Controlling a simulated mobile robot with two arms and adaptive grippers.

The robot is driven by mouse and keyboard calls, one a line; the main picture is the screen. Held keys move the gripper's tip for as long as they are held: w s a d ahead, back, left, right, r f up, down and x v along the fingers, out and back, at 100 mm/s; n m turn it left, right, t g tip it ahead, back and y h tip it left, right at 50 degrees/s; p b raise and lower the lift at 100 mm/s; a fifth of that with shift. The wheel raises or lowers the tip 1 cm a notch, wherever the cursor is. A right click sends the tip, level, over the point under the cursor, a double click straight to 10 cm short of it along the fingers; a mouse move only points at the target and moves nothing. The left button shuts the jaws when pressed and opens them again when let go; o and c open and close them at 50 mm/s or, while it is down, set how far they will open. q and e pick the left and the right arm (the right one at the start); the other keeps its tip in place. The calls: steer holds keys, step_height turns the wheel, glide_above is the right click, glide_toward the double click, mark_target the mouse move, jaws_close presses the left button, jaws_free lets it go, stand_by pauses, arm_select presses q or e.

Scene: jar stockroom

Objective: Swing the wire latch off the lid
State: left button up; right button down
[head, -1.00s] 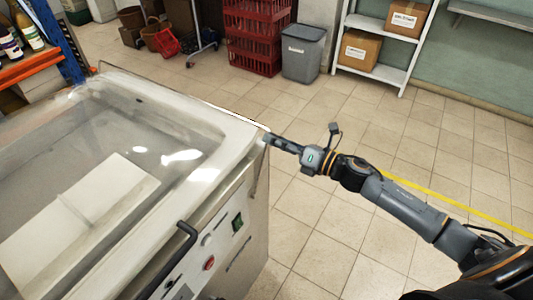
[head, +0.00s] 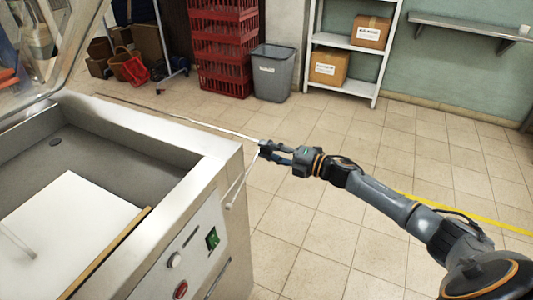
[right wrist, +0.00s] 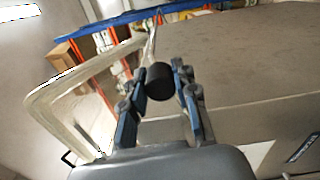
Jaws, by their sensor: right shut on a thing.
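The wire latch (head: 222,130) is a thin pale wire running beside the machine's right side, out from the body and clear of the lid. My right gripper (head: 266,150) is at its near end, off the machine's right corner. In the right wrist view my right gripper (right wrist: 160,95) is shut on the latch's black knob (right wrist: 160,82). The clear lid (head: 55,45) with its pale rim stands raised at the upper left; the rim also shows in the right wrist view (right wrist: 50,97). My left gripper is out of view.
The open steel chamber (head: 195,160) holds a white plate (head: 70,215). Its front panel has a green switch (head: 212,238) and a red button (head: 180,290). A grey bin (head: 271,75), red crates (head: 222,45) and a white shelf (head: 345,45) stand behind. The tiled floor on the right is clear.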

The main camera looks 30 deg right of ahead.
steer(key=shift+w+d+f+b, duration=0.15)
steer(key=shift+f+b, duration=0.35)
steer(key=shift+f, duration=0.55)
steer(key=c, duration=1)
jaws_free()
steer(key=shift+s+d, duration=0.15)
steer(key=shift+s, duration=0.1)
steer(key=v, duration=1.1)
steer(key=shift+s+d, duration=0.2)
